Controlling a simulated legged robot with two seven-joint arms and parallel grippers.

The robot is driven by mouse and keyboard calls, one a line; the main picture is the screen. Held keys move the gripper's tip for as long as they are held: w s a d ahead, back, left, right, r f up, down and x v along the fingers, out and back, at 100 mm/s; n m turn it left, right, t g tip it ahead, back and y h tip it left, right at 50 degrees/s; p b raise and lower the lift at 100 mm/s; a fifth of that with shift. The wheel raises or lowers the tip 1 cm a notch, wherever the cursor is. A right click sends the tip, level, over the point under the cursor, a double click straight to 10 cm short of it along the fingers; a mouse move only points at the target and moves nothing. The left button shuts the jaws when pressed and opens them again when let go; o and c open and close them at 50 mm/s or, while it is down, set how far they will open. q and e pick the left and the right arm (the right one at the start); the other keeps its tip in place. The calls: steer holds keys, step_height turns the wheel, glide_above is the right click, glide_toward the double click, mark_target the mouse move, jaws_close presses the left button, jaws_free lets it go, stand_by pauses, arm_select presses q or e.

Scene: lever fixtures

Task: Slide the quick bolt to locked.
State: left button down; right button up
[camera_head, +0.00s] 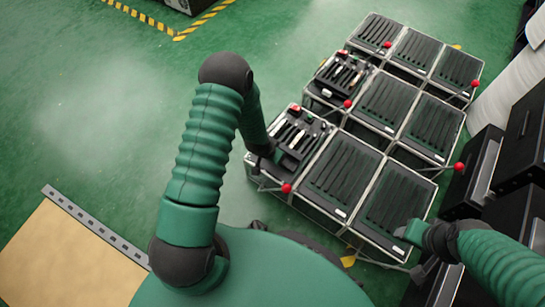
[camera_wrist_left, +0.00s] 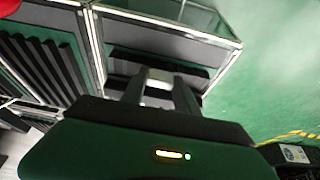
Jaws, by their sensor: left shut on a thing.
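My left arm reaches over the near left corner of a rack of fixtures (camera_head: 330,185). My left gripper (camera_head: 277,155) is low at its left side, its tips mostly hidden in the head view. In the left wrist view its two dark fingers (camera_wrist_left: 160,92) are shut on a small pale piece (camera_wrist_left: 158,84) in front of the frame. I cannot tell whether that piece is part of the quick bolt, which I cannot make out clearly. My right gripper (camera_head: 405,236) is beside the rack's near right corner; its jaws are too small to read.
Levers with red balls, one at the near left (camera_head: 287,188) and one at the right (camera_head: 459,166), stick out from the rack. Black cabinets (camera_head: 470,175) stand close on the right. Green floor on the left is open, with a tan board (camera_head: 60,255) at the lower left.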

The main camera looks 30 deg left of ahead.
arm_select(q)
steer(key=c, duration=0.9)
jaws_free()
steer(key=shift+w, duration=0.25)
steer(key=shift+s, duration=0.1)
steer(key=p+v, duration=0.9)
steer(key=v, duration=0.7)
steer(key=shift+s+r, duration=0.2)
steer(key=shift+r, duration=0.1)
steer(key=shift+r, duration=0.1)
